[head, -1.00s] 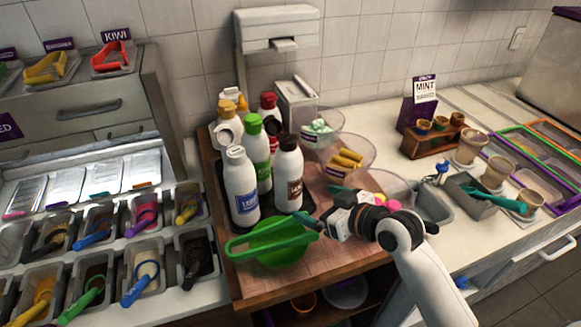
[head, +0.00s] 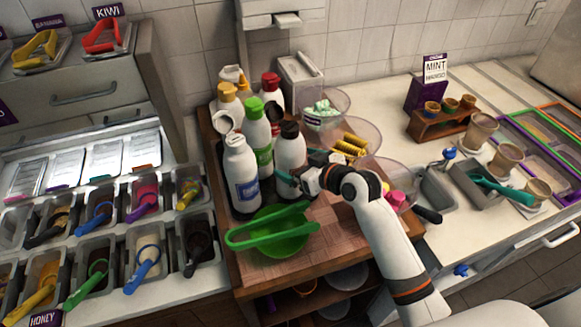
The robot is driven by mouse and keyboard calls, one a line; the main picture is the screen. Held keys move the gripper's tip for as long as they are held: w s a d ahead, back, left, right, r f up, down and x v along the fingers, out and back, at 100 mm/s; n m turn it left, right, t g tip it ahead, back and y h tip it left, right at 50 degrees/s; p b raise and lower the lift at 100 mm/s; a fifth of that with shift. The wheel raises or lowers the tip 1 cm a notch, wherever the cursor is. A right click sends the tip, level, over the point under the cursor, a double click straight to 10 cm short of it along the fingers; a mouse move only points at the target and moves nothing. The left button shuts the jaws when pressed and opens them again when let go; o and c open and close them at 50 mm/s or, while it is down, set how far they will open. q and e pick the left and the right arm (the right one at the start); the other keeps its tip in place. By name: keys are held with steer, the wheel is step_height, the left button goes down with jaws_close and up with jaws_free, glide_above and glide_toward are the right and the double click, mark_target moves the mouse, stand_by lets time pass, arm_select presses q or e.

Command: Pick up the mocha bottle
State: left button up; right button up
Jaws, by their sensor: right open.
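The mocha bottle (head: 289,150) is a white bottle with a dark brown cap. It stands upright at the front right of the bottle group on the wooden board. Its brown label, seen earlier, is now mostly hidden by my right gripper (head: 292,172). That gripper is open, low at the bottle's right side. One teal finger reaches across the bottle's front. The other finger is partly hidden, so I cannot tell if either touches the bottle. My left gripper is not in view.
A white bottle with a blue label (head: 239,170) and a green-capped bottle (head: 257,135) stand close left. A green bowl (head: 285,245) with green tongs sits in front. Clear bowls of toppings (head: 355,135) stand behind right.

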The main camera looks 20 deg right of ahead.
mark_target(292, 126)
steer(key=x, duration=0.3)
steer(key=shift+w+a+p, duration=0.25)
steer(key=shift+w+p, duration=0.05)
steer(key=shift+w, duration=0.05)
steer(key=shift+s, duration=0.1)
steer(key=c, duration=0.8)
steer(key=shift+r, duration=0.3)
steer(key=shift+c, duration=1.2)
steer(key=shift+d, duration=0.1)
step_height(292, 126, up, 10)
steer(key=shift+b, duration=0.7)
steer(key=shift+r, duration=0.1)
